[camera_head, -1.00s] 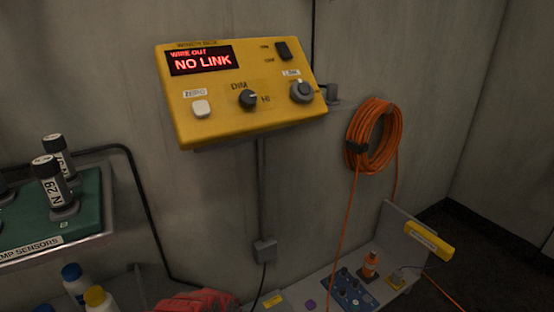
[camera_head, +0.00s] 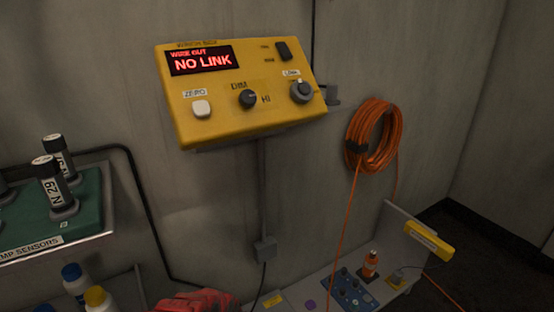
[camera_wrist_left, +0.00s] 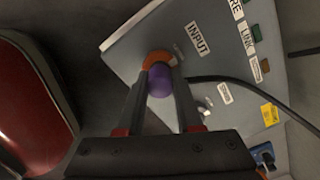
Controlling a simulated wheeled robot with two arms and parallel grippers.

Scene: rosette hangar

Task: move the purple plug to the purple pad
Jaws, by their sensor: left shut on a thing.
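In the left wrist view my left gripper (camera_wrist_left: 159,92) is shut on the round purple plug (camera_wrist_left: 159,80). An orange round part (camera_wrist_left: 157,59) sits just behind the plug, against a grey panel (camera_wrist_left: 150,35) marked INPUT. I cannot tell whether the plug is seated in it or just touching. In the head view a small purple spot (camera_head: 310,304), likely the purple pad, lies on the low bench at the bottom edge, partly cut off. Neither gripper shows in the head view.
A yellow wall box (camera_head: 240,95) reads NO LINK. An orange cable coil (camera_head: 373,135) hangs right of it. The bench holds a blue knob panel (camera_head: 350,290) and an orange bottle (camera_head: 371,264). A sensor tray (camera_head: 60,230) is at left. A black cable (camera_wrist_left: 250,82) crosses the panel.

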